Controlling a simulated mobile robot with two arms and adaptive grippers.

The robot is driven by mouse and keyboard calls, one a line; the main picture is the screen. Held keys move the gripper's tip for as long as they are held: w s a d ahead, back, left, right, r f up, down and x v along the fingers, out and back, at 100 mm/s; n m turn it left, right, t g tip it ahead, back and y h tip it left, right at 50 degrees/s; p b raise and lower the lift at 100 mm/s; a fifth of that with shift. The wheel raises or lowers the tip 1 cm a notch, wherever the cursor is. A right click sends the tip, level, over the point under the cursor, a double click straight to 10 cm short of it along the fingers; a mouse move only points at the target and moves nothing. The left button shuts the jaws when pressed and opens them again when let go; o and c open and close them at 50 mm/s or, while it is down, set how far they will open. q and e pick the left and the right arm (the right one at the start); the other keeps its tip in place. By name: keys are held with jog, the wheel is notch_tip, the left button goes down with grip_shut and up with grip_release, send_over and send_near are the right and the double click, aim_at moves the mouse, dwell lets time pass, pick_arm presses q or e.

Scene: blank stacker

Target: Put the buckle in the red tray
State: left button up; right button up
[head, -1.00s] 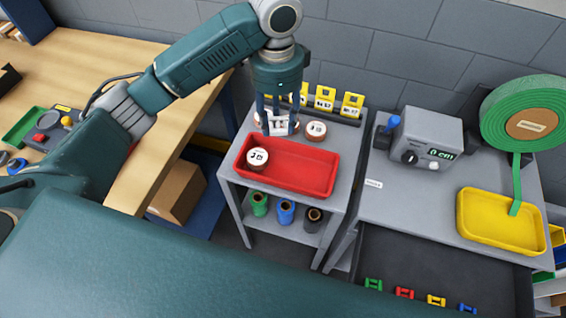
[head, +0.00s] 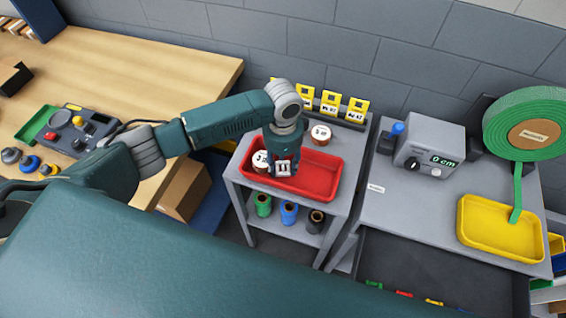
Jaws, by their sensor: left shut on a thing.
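The red tray (head: 325,172) stands on the top of a small grey cart. My left gripper (head: 283,164) points down over the left half of the tray. It is shut on a small silver-grey buckle (head: 283,170). The buckle is over or inside the tray; I cannot tell whether it touches the tray floor. A white-topped roll (head: 261,165) lies in the tray's left end, right beside the gripper and partly hidden by it. My right gripper is out of view.
Another white-topped roll (head: 321,134) stands behind the tray, near yellow tags (head: 330,102). Spools (head: 289,212) sit on the cart's lower shelf. A grey bench (head: 400,210) at right holds a yellow tray (head: 490,222) and a meter box (head: 430,145). The tray's right half is clear.

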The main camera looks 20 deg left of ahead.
aim_at(283, 167)
pick_arm(q)
jog(key=shift+f, duration=0.15)
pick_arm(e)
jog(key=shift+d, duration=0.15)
pick_arm(q)
jog(key=o, duration=1)
jog(key=shift+c, duration=0.2)
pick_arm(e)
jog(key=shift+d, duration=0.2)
pick_arm(q)
notch_tip(283, 167, up, 12)
jog(key=b, duration=0.2)
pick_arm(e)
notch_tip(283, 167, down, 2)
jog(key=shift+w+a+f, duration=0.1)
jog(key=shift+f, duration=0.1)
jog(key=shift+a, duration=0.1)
